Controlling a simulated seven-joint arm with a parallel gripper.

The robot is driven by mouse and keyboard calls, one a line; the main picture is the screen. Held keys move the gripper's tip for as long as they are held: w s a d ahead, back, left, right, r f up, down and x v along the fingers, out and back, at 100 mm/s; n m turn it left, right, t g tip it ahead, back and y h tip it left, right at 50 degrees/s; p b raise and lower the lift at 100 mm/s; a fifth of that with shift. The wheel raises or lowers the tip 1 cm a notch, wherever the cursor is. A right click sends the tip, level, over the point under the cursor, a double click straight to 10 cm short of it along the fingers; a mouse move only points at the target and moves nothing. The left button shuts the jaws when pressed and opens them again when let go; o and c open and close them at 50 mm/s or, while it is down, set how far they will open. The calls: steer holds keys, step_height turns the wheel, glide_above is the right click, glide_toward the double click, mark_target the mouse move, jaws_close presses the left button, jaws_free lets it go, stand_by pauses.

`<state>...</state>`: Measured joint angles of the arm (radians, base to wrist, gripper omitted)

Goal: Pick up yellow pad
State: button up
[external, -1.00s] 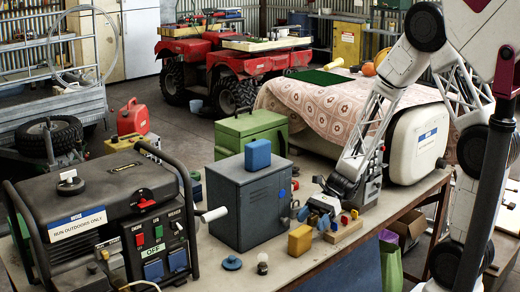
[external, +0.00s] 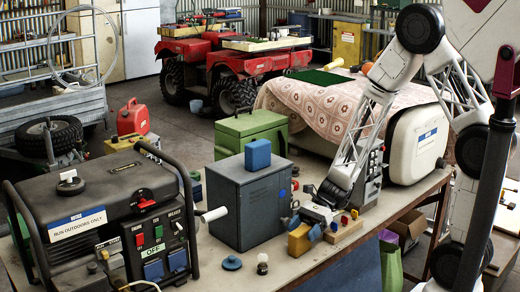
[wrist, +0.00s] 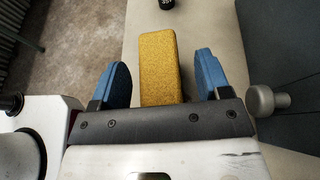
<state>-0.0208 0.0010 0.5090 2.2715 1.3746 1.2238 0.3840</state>
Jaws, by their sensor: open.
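The yellow pad (wrist: 160,62) is a block with a grainy yellow face, seen in the wrist view between my two blue fingers. In the external view the yellow pad (external: 299,242) stands on the bench in front of the grey metal box. My gripper (wrist: 165,80) is open, with one finger on each side of the pad and a visible gap on both sides. In the external view my gripper (external: 306,228) is low over the bench at the pad, and partly covers it.
The grey box (external: 240,205) with a blue block (external: 258,154) on top stands close to the left of my gripper. A wooden block with coloured pegs (external: 343,229) is close to the right. A small knobbed bulb (external: 262,264) and a blue disc (external: 232,263) lie in front.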

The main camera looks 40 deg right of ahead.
steer(key=shift+a+f, duration=0.1)
steer(key=shift+a, duration=0.1)
stand_by(0.5)
steer(key=c, duration=1)
steer(key=shift+r, duration=0.2)
steer(key=shift+r, duration=4.85)
